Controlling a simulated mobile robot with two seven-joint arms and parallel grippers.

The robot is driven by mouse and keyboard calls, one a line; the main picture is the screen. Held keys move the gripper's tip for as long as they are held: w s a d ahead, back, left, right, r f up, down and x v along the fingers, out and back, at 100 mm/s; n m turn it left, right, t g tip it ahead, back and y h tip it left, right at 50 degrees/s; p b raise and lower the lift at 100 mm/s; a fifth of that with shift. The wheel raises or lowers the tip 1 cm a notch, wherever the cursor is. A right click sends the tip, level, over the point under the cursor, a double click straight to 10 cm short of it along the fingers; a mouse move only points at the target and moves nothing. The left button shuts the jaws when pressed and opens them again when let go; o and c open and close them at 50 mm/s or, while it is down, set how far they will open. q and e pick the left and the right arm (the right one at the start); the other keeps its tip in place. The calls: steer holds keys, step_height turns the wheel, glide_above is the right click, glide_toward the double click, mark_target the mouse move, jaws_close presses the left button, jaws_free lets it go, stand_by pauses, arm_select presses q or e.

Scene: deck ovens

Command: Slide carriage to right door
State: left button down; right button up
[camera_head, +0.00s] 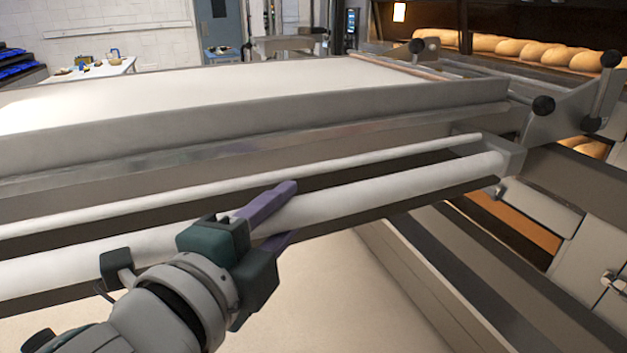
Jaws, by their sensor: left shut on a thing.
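The carriage (300,125) fills the middle of the view, with a pale flat top and a grey metal frame. A thick white bar (400,190) runs along its near side, and a thinner white rail lies behind it. My left gripper (285,213) has purple fingers, one above and one below the thick bar, and is shut on it. The carriage's right end reaches an oven opening (540,50) with a row of loaves at the upper right. My right gripper is not in view.
Dark round knobs (543,105) and grey brackets stand at the carriage's right end. Lower oven fronts with a latch (613,281) are at the right. A white table (85,72) stands far back left. Pale floor shows below the bar.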

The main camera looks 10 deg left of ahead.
arm_select(q)
steer(key=shift+d, duration=0.2)
steer(key=c, duration=0.9)
jaws_free()
steer(key=shift+s, duration=0.1)
steer(key=shift+o, duration=2.3)
steer(key=shift+a, duration=0.1)
steer(key=shift+s, duration=0.1)
steer(key=b+v, duration=0.1)
steer(key=v, duration=0.8)
steer(key=shift+s+a+b, duration=0.15)
steer(key=shift+s+b, duration=0.2)
steer(key=shift+s, duration=0.05)
